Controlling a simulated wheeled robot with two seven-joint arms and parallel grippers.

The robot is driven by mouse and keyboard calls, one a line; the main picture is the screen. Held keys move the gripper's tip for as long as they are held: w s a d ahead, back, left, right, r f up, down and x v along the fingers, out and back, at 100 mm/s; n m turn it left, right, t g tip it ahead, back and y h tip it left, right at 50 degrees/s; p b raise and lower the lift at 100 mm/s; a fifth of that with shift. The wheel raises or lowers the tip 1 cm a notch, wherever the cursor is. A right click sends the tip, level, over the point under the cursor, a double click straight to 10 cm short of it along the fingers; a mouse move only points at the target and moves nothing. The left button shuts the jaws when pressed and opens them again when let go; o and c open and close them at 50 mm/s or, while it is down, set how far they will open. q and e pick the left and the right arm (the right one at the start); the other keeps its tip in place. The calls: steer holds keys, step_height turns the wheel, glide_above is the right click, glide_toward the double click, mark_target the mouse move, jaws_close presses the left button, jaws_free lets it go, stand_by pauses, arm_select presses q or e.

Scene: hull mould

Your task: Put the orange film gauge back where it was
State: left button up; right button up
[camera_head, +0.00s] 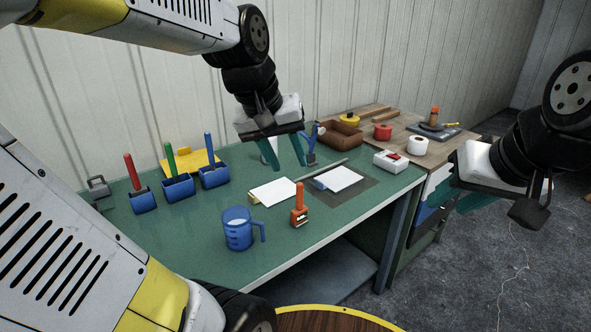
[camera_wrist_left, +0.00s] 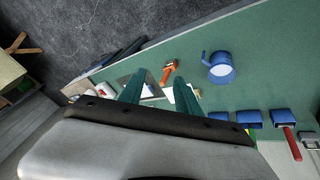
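The orange film gauge (camera_head: 300,210) stands upright on the green bench top near its front edge, beside a white card. It also shows in the left wrist view (camera_wrist_left: 169,70), beyond the fingertips. My left gripper (camera_head: 283,155) is open and empty above the back of the bench, behind and above the gauge; its two teal fingers stand apart in the left wrist view (camera_wrist_left: 160,90). My right gripper (camera_head: 462,190) is off the bench's right end, with its teal fingers apart and nothing seen between them.
A blue jug (camera_head: 238,230) stands left of the gauge. White cards (camera_head: 272,192) lie behind it, one on a dark mat (camera_head: 365,192). Blue holders (camera_head: 178,187) with coloured handles stand at the left. A wooden table (camera_head: 408,135) carries pots, a tray and a white tape roll.

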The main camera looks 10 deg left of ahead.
arm_select(q)
steer(key=s+m+t, duration=0.1)
steer(key=s+m, duration=0.2)
steer(key=s, duration=0.3)
steer(key=shift+s+d+f+t, duration=0.25)
steer(key=shift+d+f+t, duration=0.05)
steer(key=shift+d, duration=0.1)
